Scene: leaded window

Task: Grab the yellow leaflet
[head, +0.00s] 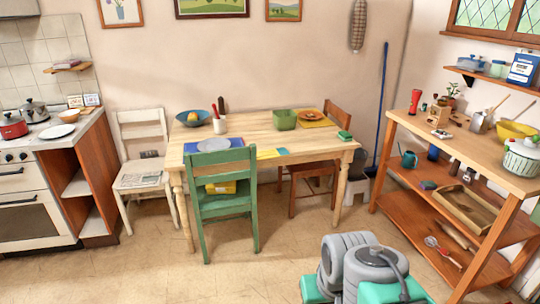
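A small flat yellow leaflet (268,154) lies on the wooden table (245,129), close to its front edge and right of the green chair's back. A small light-blue piece (283,151) lies right beside it at its right end. Grey and green parts of my own arm show at the bottom right, well in front of the table. My gripper's fingers are not in view.
The green chair (226,205) stands at the table's front left, with a yellow item on its seat. A wooden shelf unit (460,150) stands at right. Floor before the table's right half is clear.

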